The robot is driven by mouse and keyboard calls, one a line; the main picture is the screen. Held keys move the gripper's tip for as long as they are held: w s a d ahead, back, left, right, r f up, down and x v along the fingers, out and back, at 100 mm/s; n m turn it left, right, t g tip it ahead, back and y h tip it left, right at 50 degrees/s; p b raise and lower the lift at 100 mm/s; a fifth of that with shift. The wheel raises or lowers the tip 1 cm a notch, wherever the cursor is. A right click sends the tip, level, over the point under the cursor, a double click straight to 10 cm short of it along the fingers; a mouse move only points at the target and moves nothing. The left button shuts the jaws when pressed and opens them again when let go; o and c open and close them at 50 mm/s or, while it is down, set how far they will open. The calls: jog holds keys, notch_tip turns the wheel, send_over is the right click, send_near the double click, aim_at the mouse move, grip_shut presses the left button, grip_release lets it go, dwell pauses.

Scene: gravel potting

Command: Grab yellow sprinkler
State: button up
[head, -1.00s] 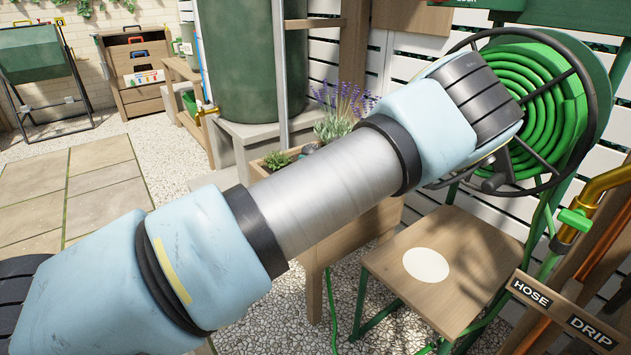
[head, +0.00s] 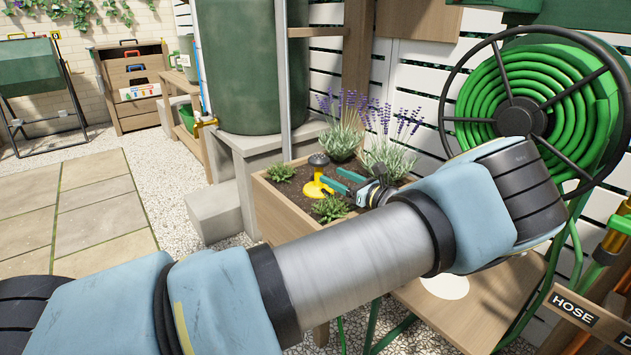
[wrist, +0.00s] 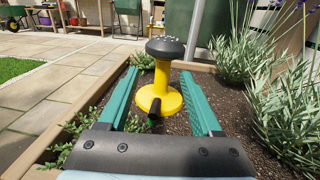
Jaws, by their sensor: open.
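The yellow sprinkler (head: 316,187) with a dark round head stands upright in the soil of the wooden planter box (head: 282,215). In the wrist view the sprinkler (wrist: 160,97) stands between the two green fingers of my gripper (wrist: 165,85), with visible space on both sides. My gripper (head: 340,183) is open in the head view, its fingers reaching left toward the sprinkler from the right. A dark stub with a green tip points from the sprinkler's base toward my gripper.
Lavender (head: 388,150) and small green succulents (head: 330,208) grow around the sprinkler in the planter. A hose reel (head: 520,118) hangs at the right. A green tank (head: 240,70) stands behind the planter. Paving (head: 95,205) at left is clear.

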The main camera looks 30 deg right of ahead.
jog(key=shift+w+d, duration=0.1)
jog(key=shift+w, duration=0.35)
jog(key=b, duration=0.2)
send_over(312, 183)
jog(key=shift+s+d+f, duration=0.1)
jog(key=shift+s+f, duration=0.1)
jog(key=shift+f, duration=0.1)
jog(key=shift+w, duration=0.4)
jog(key=shift+r, duration=0.1)
jog(key=shift+c, duration=0.3)
grip_shut()
